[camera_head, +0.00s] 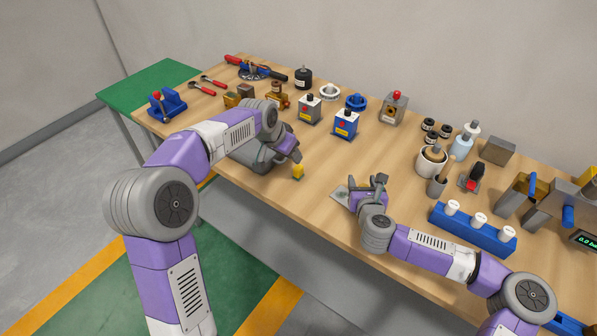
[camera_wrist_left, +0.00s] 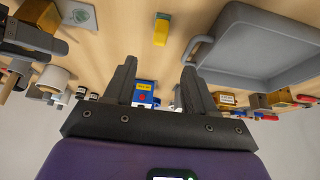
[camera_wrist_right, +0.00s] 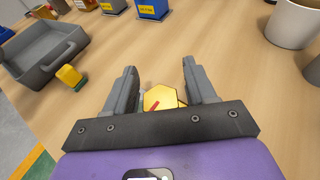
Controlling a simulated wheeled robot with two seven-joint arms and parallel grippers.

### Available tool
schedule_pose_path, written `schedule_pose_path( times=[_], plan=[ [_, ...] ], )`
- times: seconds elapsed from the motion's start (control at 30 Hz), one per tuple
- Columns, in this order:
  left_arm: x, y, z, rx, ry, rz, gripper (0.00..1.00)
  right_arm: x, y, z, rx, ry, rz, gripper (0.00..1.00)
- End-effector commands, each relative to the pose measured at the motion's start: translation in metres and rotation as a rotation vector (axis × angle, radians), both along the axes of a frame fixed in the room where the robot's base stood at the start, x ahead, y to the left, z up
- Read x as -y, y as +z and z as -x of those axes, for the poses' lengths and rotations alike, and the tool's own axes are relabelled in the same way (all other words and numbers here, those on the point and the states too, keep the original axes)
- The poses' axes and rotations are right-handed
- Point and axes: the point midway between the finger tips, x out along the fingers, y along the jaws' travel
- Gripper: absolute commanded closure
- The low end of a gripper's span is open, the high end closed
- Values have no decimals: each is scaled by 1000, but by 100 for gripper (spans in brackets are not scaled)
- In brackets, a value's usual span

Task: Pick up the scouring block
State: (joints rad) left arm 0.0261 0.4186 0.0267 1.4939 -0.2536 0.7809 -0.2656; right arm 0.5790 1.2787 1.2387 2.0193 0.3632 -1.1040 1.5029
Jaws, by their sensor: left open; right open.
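A small yellow block (camera_head: 298,171), which looks like the scouring block, stands on the table near its front edge, by the grey tray's handle. It also shows in the left wrist view (camera_wrist_left: 161,30) and the right wrist view (camera_wrist_right: 69,76). My left gripper (camera_head: 291,152) is open and empty close to it; its fingers (camera_wrist_left: 159,70) are apart, and the block lies beyond them. My right gripper (camera_head: 370,181) is open to the block's right. A yellow hexagonal piece with a red mark (camera_wrist_right: 160,98) shows between its fingers (camera_wrist_right: 160,68), not gripped.
The grey tray (camera_wrist_right: 38,52) is partly hidden behind my left arm in the head view. A blue rack with white-topped pieces (camera_head: 470,233) stands right of my right gripper. Boxes, including a blue one (camera_head: 345,126), and tools line the back. The table's middle is fairly clear.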

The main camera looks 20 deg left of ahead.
Motion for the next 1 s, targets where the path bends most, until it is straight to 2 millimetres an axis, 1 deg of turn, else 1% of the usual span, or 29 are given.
schedule_pose_path(
  times=[0.1, 0.23, 0.5, 0.77, 1.0],
  plan=[
    [0, -1, 7, 24, 4, 9, 45, 0, 0, 0, 0, 0, 0, 45],
    [1, -9, 6, 35, 6, 13, 45, 0, 0, 0, 0, 0, 0, 45],
    [8, -49, -16, 34, 6, 13, 45, 0, 0, 0, 0, 0, 0, 45],
    [11, -67, -26, 35, 6, 13, 45, 0, 0, 0, 0, 0, 0, 45],
    [15, -98, -44, 34, 5, 13, 45, 0, 0, 0, 0, 0, 0, 45]
  ],
)
